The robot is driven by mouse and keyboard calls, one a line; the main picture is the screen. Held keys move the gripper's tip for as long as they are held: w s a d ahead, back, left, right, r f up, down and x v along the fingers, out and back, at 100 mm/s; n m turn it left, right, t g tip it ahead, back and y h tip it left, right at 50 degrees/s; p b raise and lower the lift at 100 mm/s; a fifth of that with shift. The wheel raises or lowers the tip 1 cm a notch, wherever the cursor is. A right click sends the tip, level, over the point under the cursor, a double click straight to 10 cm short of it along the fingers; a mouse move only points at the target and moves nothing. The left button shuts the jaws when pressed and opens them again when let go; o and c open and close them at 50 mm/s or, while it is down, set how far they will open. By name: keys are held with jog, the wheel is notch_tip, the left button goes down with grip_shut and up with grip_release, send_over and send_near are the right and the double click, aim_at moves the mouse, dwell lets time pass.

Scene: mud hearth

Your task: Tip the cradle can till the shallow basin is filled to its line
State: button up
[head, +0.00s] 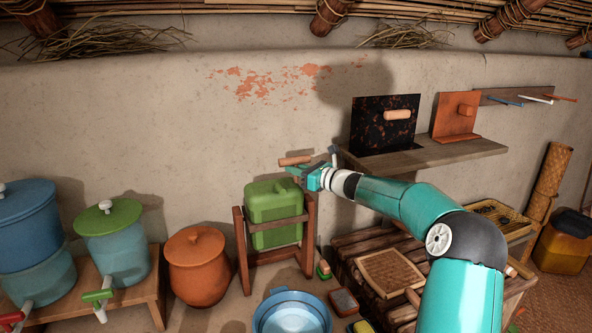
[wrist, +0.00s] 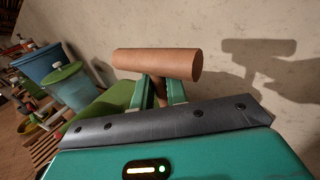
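The green can (head: 274,205) sits upright in a wooden cradle (head: 241,250) by the wall. A brown wooden handle (head: 295,160) is above the can; in the wrist view its bar (wrist: 155,64) crosses in front of my gripper. My gripper (head: 303,172) is at this handle, its two fingers (wrist: 160,92) close together around the short stem under the bar. The blue shallow basin (head: 268,318) is on the floor in front of the cradle, cut by the bottom edge. Pale rings show inside it; I cannot tell its water level. No stream shows from the can.
A clay pot (head: 196,267) stands left of the cradle, beside lidded blue containers (head: 121,251) with taps on a bench. A slatted wooden table (head: 365,240) is at right, under a wall shelf (head: 425,155). Small blocks (head: 344,301) lie right of the basin.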

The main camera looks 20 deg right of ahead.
grip_shut()
jog(key=shift+s+f, duration=0.1)
jog(key=shift+s, duration=0.05)
jog(key=shift+s+f+n+t+y, duration=0.1)
jog(key=shift+s+n+t+y, duration=0.3)
jog(key=shift+s, duration=0.3)
jog(key=s+f+n+t+y, duration=0.2)
jog(key=s+f+n+y, duration=0.2)
jog(key=s, duration=0.4)
jog(key=shift+s+f+n+t+y, duration=0.2)
jog(key=shift+s+n+t+y, duration=0.25)
jog(key=shift+n, duration=0.25)
jog(key=shift+w+a, duration=0.1)
